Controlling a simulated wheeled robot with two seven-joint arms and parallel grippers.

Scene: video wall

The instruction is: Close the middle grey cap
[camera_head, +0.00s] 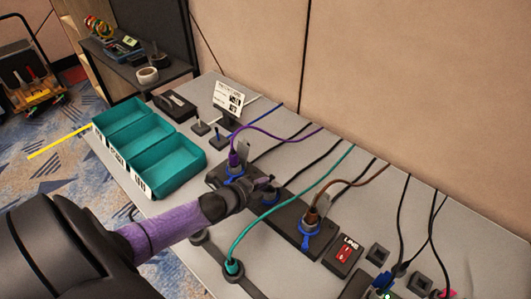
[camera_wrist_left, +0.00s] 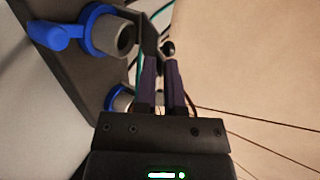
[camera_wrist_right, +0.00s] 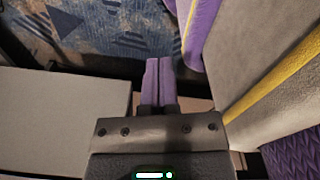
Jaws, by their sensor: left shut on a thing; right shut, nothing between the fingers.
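A dark socket strip (camera_head: 288,228) on the table carries sockets with blue rings and grey caps. The left socket, with a purple plug (camera_head: 234,160), and the right socket, with a brown plug (camera_head: 312,216), have their grey caps upright. The middle socket (camera_wrist_left: 124,38) has a grey barrel and blue ring (camera_wrist_left: 97,30); no plug shows in it. My left gripper (camera_head: 264,183) is shut on the middle grey cap (camera_wrist_left: 149,42) beside that socket; its fingers (camera_wrist_left: 164,66) mostly hide the cap. My right gripper (camera_wrist_right: 158,75) is shut and empty, away from the strip.
Teal bins (camera_head: 176,155) stand at the table's left. A teal cable (camera_head: 290,205) arcs close to the middle socket. A red switch (camera_head: 344,252) and other cables lie right. The wall (camera_head: 420,80) rises behind the table.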

